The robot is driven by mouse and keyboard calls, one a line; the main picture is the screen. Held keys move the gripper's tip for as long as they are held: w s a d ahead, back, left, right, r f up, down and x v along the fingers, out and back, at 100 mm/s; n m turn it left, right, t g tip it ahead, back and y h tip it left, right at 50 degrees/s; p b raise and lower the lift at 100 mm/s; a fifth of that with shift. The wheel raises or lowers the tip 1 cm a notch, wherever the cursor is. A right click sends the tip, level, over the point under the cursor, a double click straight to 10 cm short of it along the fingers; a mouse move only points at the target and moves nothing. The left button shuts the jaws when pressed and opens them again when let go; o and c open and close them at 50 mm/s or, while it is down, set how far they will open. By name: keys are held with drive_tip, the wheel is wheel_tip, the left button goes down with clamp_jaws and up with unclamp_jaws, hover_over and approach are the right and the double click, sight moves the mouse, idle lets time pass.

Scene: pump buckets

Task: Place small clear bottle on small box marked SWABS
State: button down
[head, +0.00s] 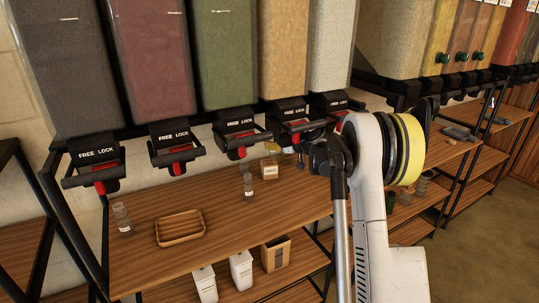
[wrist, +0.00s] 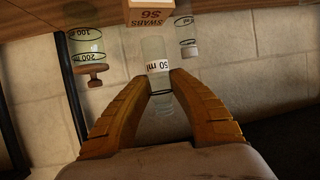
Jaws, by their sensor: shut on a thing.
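The small clear bottle (wrist: 158,52) has a white label reading 50 ml. In the wrist view it stands between the two orange fingers of my gripper (wrist: 160,82), which is shut on it. In the head view my gripper (head: 288,149) is mostly behind my arm, and I cannot make out the held bottle. The small box marked SWABS (head: 269,168) sits on the wooden shelf near my gripper. In the wrist view the box (wrist: 148,14) appears at the top edge, close to the bottle. I cannot tell whether they touch.
Another clear bottle (head: 248,185) stands left of the box on the shelf (head: 222,226). A further bottle (head: 122,220) and a wooden tray (head: 180,228) are farther left. The shelf front is clear.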

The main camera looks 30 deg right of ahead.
drive_tip(key=shift+w+a, duration=0.1)
drive_tip(key=shift+w, duration=0.55)
drive_tip(key=f+b, duration=0.1)
drive_tip(key=w+f+b, duration=0.1)
drive_tip(key=f, duration=0.1)
drive_tip(key=shift+a+f+b, duration=0.1)
drive_tip(key=shift+b, duration=0.2)
drive_tip(key=shift+f, duration=0.1)
drive_tip(key=shift+f, duration=0.2)
drive_tip(key=c, duration=1.2)
unclamp_jaws()
drive_tip(key=shift+c, duration=0.2)
